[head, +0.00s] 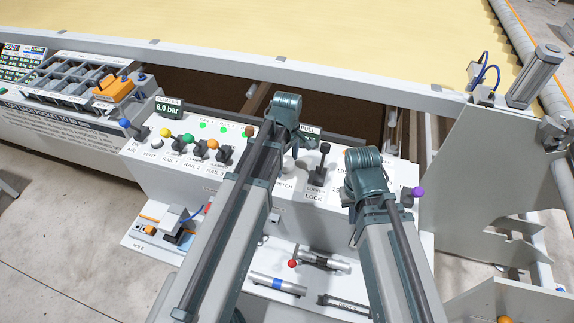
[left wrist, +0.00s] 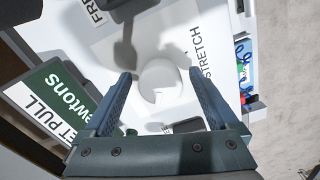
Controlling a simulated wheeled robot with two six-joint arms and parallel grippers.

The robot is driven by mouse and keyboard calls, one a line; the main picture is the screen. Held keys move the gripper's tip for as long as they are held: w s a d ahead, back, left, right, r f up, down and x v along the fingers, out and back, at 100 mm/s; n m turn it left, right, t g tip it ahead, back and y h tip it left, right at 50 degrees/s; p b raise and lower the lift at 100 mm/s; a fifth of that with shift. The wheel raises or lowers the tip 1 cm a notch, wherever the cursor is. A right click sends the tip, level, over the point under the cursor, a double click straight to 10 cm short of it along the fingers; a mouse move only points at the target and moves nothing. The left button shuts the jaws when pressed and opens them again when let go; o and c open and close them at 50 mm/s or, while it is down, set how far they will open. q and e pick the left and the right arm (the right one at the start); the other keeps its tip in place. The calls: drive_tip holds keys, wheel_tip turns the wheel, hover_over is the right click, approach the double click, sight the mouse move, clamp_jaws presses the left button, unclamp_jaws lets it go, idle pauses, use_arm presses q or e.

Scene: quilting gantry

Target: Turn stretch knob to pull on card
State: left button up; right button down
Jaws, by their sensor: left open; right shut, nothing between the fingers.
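The stretch knob (left wrist: 161,83) is a round white knob on the white panel, beside the printed word STRETCH. In the left wrist view my left gripper (left wrist: 159,75) is open with a finger on each side of it; I cannot tell whether they touch it. A white card (head: 340,178) with partly readable figures is half hidden by my right arm. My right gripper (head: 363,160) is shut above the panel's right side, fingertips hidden.
A black LOCK lever (head: 322,165) stands upright between my two arms. Several coloured-knob clamp levers (head: 190,145) line the panel's left. A purple knob (head: 417,191) is right of my right gripper. Tools such as a red-tipped bar (head: 322,262) lie on the lower shelf.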

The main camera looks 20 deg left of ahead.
use_arm(q)
drive_tip(key=c, duration=1.4)
drive_tip(key=shift+o, duration=0.2)
drive_tip(key=m, duration=0.6)
drive_tip(key=shift+s, duration=0.1)
drive_tip(key=m, duration=0.6)
drive_tip(key=shift+a, duration=0.15)
drive_tip(key=m, duration=0.6)
drive_tip(key=shift+a+m, duration=0.1)
drive_tip(key=shift+m, duration=2.8)
